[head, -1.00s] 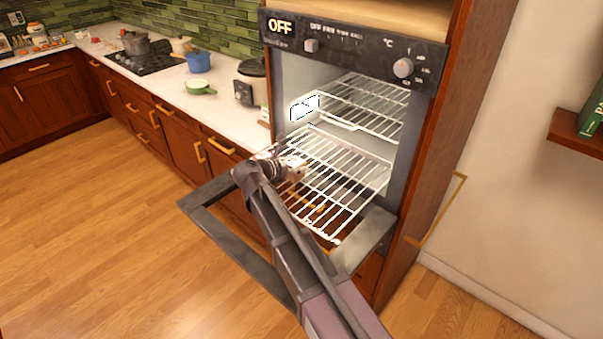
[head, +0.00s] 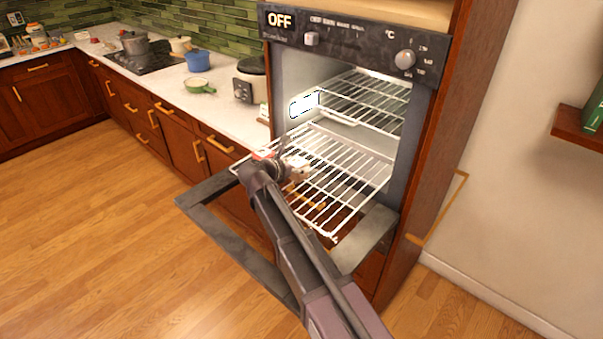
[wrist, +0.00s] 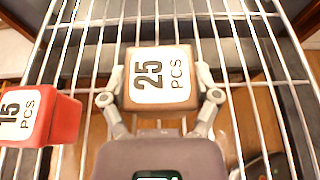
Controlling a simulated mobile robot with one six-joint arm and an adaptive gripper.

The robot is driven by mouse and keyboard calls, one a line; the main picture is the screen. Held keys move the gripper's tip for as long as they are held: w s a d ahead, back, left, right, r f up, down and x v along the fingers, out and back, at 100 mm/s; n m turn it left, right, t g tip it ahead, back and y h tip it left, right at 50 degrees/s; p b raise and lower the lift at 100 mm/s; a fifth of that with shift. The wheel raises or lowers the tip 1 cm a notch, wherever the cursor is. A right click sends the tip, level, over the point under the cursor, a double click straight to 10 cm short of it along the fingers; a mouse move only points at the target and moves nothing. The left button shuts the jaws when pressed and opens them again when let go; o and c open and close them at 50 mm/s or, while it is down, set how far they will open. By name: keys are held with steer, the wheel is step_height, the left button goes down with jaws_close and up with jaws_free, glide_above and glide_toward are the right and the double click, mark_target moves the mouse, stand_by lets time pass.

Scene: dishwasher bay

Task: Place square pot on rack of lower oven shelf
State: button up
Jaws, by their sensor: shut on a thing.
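My gripper (wrist: 160,98) is shut on a small tan block (wrist: 160,76) with a white "25 PCS" label, over the pulled-out lower rack (wrist: 235,62). In the head view my gripper (head: 296,168) is at the left part of this wire rack (head: 345,170). I cannot tell whether the block touches the wires. A red block (wrist: 42,116) labelled "15 PCS" is left of the gripper in the wrist view. It also shows in the head view (head: 264,155). No pot is in my gripper, and I cannot make out a square pot.
The oven door (head: 225,240) is folded down below the rack. An upper rack (head: 365,97) sits inside. On the left counter stand a blue pot (head: 198,62), a green pan (head: 200,87), a grey pot (head: 135,45) and a cooker (head: 250,80). The rack's right part is clear.

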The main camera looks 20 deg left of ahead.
steer(key=shift+f, duration=0.4)
steer(key=shift+f+b, duration=0.15)
steer(key=shift+b, duration=0.15)
steer(key=o, duration=1.1)
steer(key=shift+r, duration=0.2)
steer(key=shift+s+r+p, duration=0.1)
steer(key=shift+s+p, duration=0.1)
steer(key=shift+p, duration=0.1)
steer(key=p+v, duration=0.3)
steer(key=v, duration=0.6)
steer(key=shift+s+a+r+p, duration=0.15)
steer(key=shift+s+r+p, duration=0.15)
steer(key=shift+p, duration=0.1)
steer(key=shift+v, duration=0.9)
steer(key=shift+f, duration=0.15)
